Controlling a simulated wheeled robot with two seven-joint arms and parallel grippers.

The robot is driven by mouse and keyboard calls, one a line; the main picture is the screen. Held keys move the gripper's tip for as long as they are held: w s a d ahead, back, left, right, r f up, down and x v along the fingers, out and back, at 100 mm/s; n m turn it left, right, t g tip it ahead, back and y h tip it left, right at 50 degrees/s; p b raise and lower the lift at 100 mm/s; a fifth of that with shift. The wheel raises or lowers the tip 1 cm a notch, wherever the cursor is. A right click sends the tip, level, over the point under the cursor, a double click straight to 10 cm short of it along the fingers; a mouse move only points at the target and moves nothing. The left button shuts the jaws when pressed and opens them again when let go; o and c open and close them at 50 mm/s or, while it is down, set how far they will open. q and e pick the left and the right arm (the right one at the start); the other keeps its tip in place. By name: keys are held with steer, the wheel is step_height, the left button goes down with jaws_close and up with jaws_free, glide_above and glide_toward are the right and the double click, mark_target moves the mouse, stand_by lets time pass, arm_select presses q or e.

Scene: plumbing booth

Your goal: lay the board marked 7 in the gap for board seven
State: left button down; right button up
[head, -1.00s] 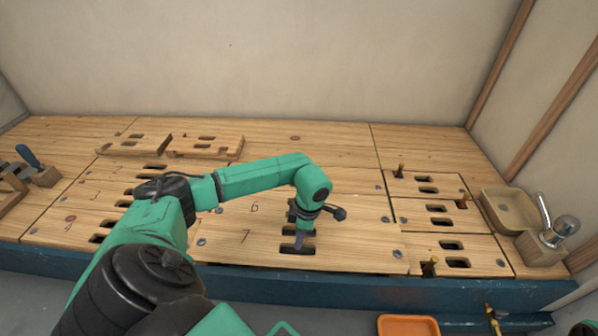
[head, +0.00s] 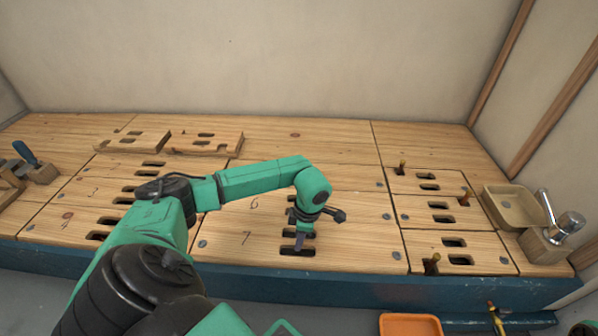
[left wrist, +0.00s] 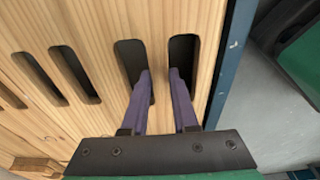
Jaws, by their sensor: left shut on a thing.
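The board marked 7 (head: 346,252) is a light wooden plank in the front row of the bench top, just in front of the board marked 6 (head: 345,205). It looks about level with its neighbours; I cannot tell whether it is fully seated. My left gripper (head: 299,249) points down at its two dark slots. In the left wrist view, the purple fingers (left wrist: 161,80) reach into both slots and are shut on the wooden bar between them. The gap under the board is hidden. My right gripper is out of view.
Two loose slotted boards (head: 206,143) lie at the back left. At right are smaller slotted boards (head: 425,211) with brass fittings, a basin (head: 511,207) and a tap (head: 566,227). A blue rail (head: 330,286) edges the front. An orange tray (head: 410,325) is below.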

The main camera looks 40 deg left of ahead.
arm_select(q)
steer(key=shift+f, duration=0.3)
steer(key=shift+f, duration=0.2)
stand_by(0.6)
steer(key=c, duration=0.6)
jaws_free()
